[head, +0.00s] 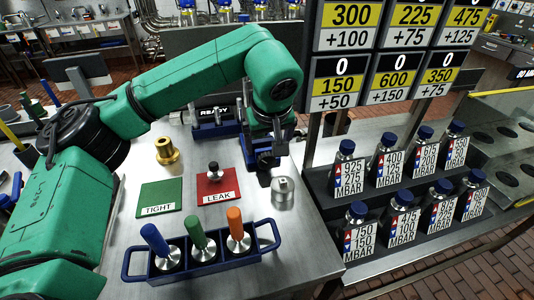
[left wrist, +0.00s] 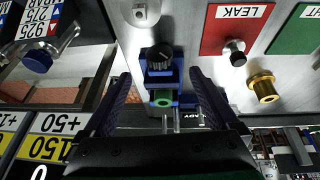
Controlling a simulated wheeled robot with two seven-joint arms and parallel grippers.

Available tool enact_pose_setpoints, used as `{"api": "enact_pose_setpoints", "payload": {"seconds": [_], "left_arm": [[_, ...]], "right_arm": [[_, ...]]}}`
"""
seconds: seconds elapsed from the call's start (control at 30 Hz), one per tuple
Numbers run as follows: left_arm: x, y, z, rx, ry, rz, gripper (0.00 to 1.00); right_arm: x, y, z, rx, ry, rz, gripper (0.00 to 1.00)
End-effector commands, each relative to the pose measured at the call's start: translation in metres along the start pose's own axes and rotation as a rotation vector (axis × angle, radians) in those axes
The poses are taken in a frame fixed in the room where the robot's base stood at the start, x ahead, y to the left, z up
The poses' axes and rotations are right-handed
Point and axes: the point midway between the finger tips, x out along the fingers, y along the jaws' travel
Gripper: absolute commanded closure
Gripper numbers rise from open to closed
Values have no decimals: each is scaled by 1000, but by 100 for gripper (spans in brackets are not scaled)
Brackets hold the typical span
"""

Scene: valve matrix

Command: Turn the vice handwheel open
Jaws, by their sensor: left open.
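The blue vice (head: 247,160) stands on the steel table below my left gripper. Its black handwheel (left wrist: 160,57) shows as a ridged knob in the left wrist view, and as a dark shape (head: 264,179) at the vice's front end in the head view. A green ringed part (left wrist: 162,99) sits at the vice in the left wrist view. My left gripper (left wrist: 160,75) is open, its two dark fingers on either side of the vice and apart from the handwheel. In the head view the gripper (head: 280,138) partly hides the vice. My right gripper is not in view.
A metal cylinder (head: 283,192) stands close right of the handwheel. Left are the red LEAK plate (head: 213,198) with a black-knobbed piece, the green TIGHT plate (head: 160,197) and a brass fitting (head: 166,150). Bottle shelves (head: 384,216) are right.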

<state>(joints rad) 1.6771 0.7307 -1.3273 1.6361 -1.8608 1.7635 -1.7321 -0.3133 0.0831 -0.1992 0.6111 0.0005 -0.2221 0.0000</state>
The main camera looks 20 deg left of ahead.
Motion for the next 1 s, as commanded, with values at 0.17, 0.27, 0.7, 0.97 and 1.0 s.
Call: {"api": "enact_pose_setpoints", "payload": {"seconds": [0.17,0.27,0.7,0.97,1.0], "left_arm": [[47,-1,0,-1,-4,-4,6],[68,0,0,-1,-3,-2,6],[87,0,0,0,0,0,22],[86,0,0,-1,0,1,92],[87,0,0,-1,0,2,92]], "right_arm": [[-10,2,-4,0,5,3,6],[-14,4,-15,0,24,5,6],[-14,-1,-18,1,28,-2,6],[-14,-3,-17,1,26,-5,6],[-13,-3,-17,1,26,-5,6]]}}
